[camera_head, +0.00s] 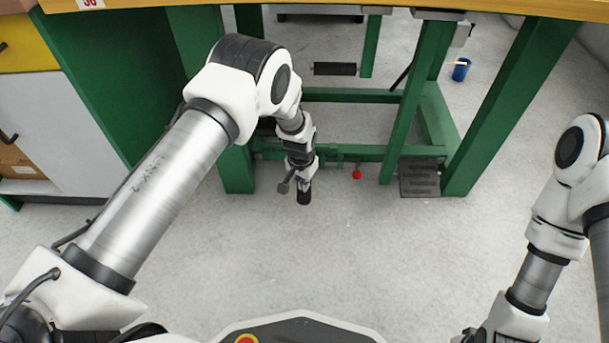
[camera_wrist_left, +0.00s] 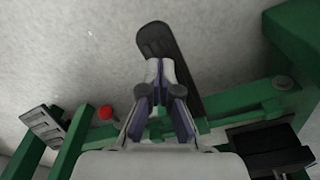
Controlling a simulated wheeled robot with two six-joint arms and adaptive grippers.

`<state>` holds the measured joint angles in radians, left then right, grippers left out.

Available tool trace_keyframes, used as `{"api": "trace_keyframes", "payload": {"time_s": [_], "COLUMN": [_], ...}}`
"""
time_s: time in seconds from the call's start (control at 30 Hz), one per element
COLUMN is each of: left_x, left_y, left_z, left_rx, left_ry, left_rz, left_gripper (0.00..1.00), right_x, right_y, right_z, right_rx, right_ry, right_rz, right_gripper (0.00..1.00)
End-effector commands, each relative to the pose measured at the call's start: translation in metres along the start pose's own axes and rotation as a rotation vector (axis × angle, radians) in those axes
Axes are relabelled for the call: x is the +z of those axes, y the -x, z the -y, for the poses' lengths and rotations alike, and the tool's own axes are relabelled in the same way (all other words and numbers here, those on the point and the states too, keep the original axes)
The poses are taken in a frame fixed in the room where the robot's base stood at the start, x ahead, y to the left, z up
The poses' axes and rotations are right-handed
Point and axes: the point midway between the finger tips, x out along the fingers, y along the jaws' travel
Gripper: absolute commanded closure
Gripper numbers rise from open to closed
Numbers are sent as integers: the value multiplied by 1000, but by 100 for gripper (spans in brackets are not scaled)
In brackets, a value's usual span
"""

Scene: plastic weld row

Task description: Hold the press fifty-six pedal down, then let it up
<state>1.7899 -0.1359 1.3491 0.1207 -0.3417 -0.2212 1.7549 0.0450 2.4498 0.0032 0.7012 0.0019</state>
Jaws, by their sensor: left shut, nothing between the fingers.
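A dark, flat, round-ended pedal (camera_wrist_left: 152,38) sticks out from the green frame in the left wrist view. Its dark end (camera_head: 304,199) shows just below my left gripper (camera_head: 303,180) in the head view. My left gripper, also in the left wrist view (camera_wrist_left: 163,72), is shut and empty, pointing down over the pedal. The fingers cover part of it; I cannot tell whether they touch it or how far it is pressed. A red-on-white number label (camera_head: 90,3) on the bench edge is cut off. My right gripper is out of view.
A red knob (camera_head: 357,174) and a dark ridged foot plate (camera_head: 419,178) are right of my gripper, by the green frame (camera_head: 435,110). A blue cup (camera_head: 460,70) stands further back. The grey floor (camera_head: 330,260) in front is clear.

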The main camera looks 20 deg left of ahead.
Motion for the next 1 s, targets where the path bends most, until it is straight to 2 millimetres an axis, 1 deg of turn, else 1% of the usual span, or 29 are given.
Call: {"api": "trace_keyframes", "payload": {"time_s": [0.33,1.0], "left_x": [0,4], "left_y": [-2,-36], "left_z": [0,0], "left_rx": [0,0], "left_ry": [0,0], "left_rz": [0,1], "left_gripper": [100,100], "right_x": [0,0], "right_y": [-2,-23], "right_z": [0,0], "right_rx": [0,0], "right_ry": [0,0], "right_rz": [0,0], "right_gripper": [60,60]}}
